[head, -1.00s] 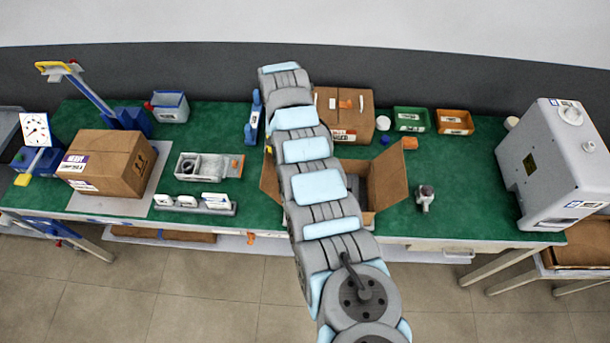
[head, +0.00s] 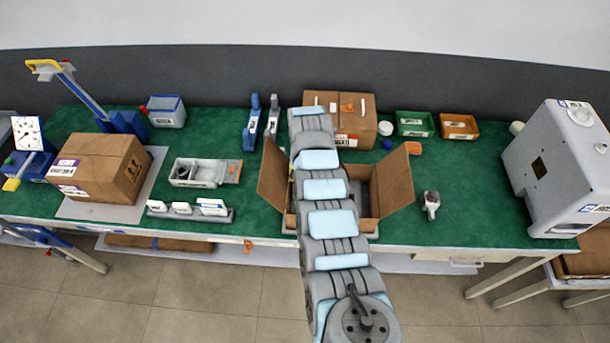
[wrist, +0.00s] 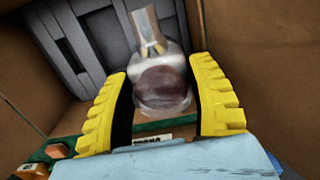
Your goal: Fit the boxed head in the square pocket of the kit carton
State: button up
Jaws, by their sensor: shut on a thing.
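The open kit carton (head: 398,185) stands mid-bench with its side flaps spread. My arm covers much of it and hides my gripper in the head view. Grey insert walls (wrist: 70,40) show beyond. I cannot make out the square pocket.
A closed brown carton (head: 335,105) stands behind the kit carton. Green (head: 414,124) and orange (head: 459,126) bins are at the back right. A small grey pump part (head: 431,205) stands right of the flap.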

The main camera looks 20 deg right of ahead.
jog(key=shift+f+b, duration=1.5)
jog(key=shift+f, duration=0.65)
jog(key=shift+f+b, duration=0.8)
jog(key=shift+f, duration=0.85)
dwell(1.4)
jog(key=o, duration=1.3)
jog(key=shift+o, duration=0.2)
jog(key=shift+o, duration=0.7)
jog(key=shift+c, duration=0.2)
jog(key=shift+a+r, duration=0.1)
jog(key=shift+r, duration=0.05)
